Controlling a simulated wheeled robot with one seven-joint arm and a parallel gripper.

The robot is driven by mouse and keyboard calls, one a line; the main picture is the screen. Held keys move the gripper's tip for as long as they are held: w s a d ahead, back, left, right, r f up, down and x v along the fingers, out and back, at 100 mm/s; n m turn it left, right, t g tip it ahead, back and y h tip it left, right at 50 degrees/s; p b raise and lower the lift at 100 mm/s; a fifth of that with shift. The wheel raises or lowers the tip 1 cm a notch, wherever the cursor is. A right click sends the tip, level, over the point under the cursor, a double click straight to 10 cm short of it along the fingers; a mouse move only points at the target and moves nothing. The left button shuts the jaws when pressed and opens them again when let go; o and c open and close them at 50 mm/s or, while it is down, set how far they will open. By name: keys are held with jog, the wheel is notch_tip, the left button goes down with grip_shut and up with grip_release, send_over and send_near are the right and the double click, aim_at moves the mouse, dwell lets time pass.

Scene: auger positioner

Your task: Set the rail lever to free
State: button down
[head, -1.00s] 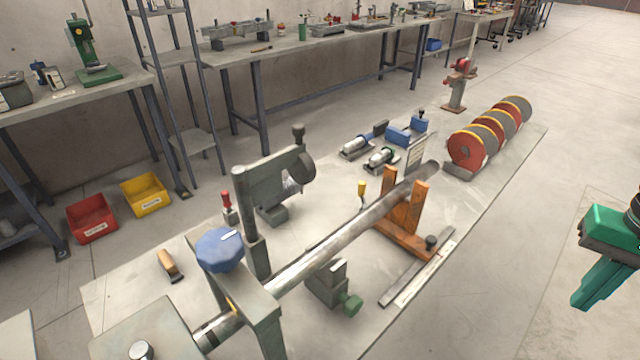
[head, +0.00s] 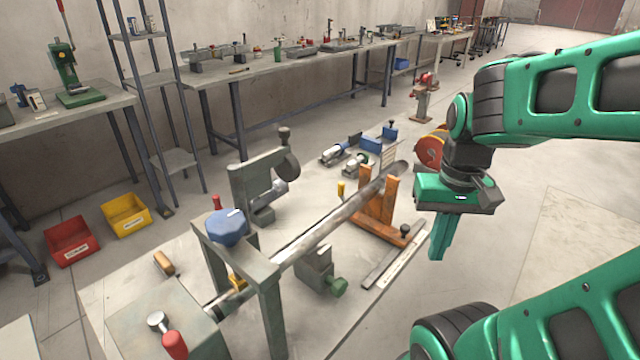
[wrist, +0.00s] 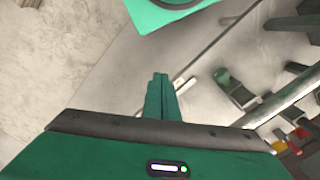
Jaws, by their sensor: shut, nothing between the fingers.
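My gripper (head: 438,250) is shut and empty, pointing down, to the right of the long metal tube (head: 330,222) and the orange stand (head: 376,212). Its closed fingers also show in the wrist view (wrist: 160,85), over bare floor. I cannot tell which handle is the rail lever. A red handle (head: 174,344) is at the front left, beside a silver knob. Another red handle (head: 216,202) stands behind the blue knob (head: 227,228). A yellow handle (head: 341,189) stands near the orange stand. The gripper touches none of them. No lever label is readable.
A grey frame (head: 268,275) and a clamp with a green knob (head: 338,287) sit around the tube. A flat bar (head: 385,268) lies beside the orange stand. Red and orange discs (head: 430,150) are partly hidden behind my arm. Open floor lies at the right.

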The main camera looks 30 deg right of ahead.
jog(key=w+d+r+n, duration=0.1)
jog(key=w+r+n, duration=0.15)
jog(key=w, duration=0.25)
jog(key=w+d+r+n, duration=0.2)
jog(key=w+n, duration=0.1)
jog(key=w, duration=0.3)
jog(key=w+a+n+h, duration=0.25)
jog(key=w+n, duration=0.55)
jog(key=w, duration=1.4)
jog(key=w+a+f+n+g, duration=0.1)
jog(key=w+a+f+n, duration=0.25)
jog(key=w, duration=0.25)
jog(key=w+a+f+n, duration=0.3)
jog(key=w+f, duration=0.1)
jog(key=w, duration=0.2)
jog(key=x, duration=0.8)
jog(key=shift+d+f, duration=0.15)
jog(key=shift+d, duration=0.25)
jog(key=shift+s+d, duration=0.25)
jog(key=shift+d, duration=0.3)
jog(key=shift+s+d, duration=0.25)
jog(key=shift+d, duration=0.3)
jog(key=shift+s+d, duration=0.25)
jog(key=shift+d, duration=0.5)
